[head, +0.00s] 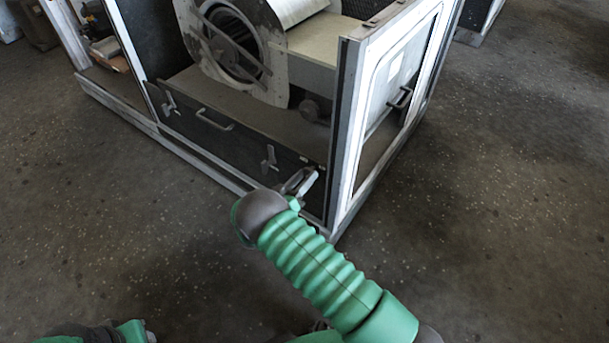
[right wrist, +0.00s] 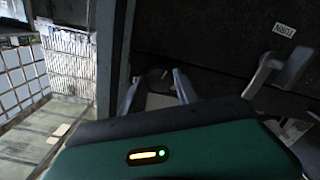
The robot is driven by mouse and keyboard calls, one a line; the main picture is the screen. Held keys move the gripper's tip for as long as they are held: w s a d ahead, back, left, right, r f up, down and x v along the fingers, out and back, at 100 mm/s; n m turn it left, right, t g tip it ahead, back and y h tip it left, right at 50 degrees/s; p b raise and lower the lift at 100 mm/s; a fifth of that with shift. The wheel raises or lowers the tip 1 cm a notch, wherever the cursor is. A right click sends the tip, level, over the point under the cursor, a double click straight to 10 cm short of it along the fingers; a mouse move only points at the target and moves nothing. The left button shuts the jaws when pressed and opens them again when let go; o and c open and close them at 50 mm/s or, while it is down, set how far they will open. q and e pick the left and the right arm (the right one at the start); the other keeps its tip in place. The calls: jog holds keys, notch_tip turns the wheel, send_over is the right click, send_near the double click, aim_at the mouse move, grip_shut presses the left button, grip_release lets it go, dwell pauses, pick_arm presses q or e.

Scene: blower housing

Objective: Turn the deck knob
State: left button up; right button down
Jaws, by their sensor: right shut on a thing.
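My right gripper (head: 299,183) is at the right end of the housing's dark lower front panel (head: 215,138), near the corner post. In the right wrist view its two fingers (right wrist: 157,92) stand on either side of a small pale and grey piece, the deck knob (right wrist: 160,101), against the dark panel. The gripper is shut on it. The knob is mostly hidden by the fingers and the wrist, and its turned angle cannot be told. In the head view the knob is hidden behind the gripper. My left gripper does not show; only part of its arm shows at the bottom left.
A latch lever (head: 269,158) sits left of my right gripper; a lever (right wrist: 280,65) also stands close at right in the wrist view. A pull handle (head: 214,120), the white corner post (head: 345,130) and the round blower (head: 235,50) are near. The floor (head: 480,220) is clear.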

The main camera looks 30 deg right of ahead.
jog(key=n+p, duration=0.1)
jog(key=n, duration=0.3)
jog(key=shift+a+n+p, duration=0.15)
jog(key=shift+n+p, duration=0.15)
jog(key=shift+p, duration=0.1)
jog(key=n+p, duration=0.1)
jog(key=n, duration=0.3)
jog(key=shift+w+f+n, duration=0.1)
jog(key=shift+n, duration=0.2)
jog(key=n, duration=0.4)
jog(key=shift+a+n, duration=0.1)
jog(key=shift+n, duration=0.2)
jog(key=n, duration=0.5)
jog(key=shift+f+p, duration=0.15)
jog(key=shift+p, duration=0.25)
jog(key=shift+n, duration=0.3)
jog(key=c, duration=1)
grip_release()
jog(key=shift+f, duration=0.1)
jog(key=shift+o, duration=0.5)
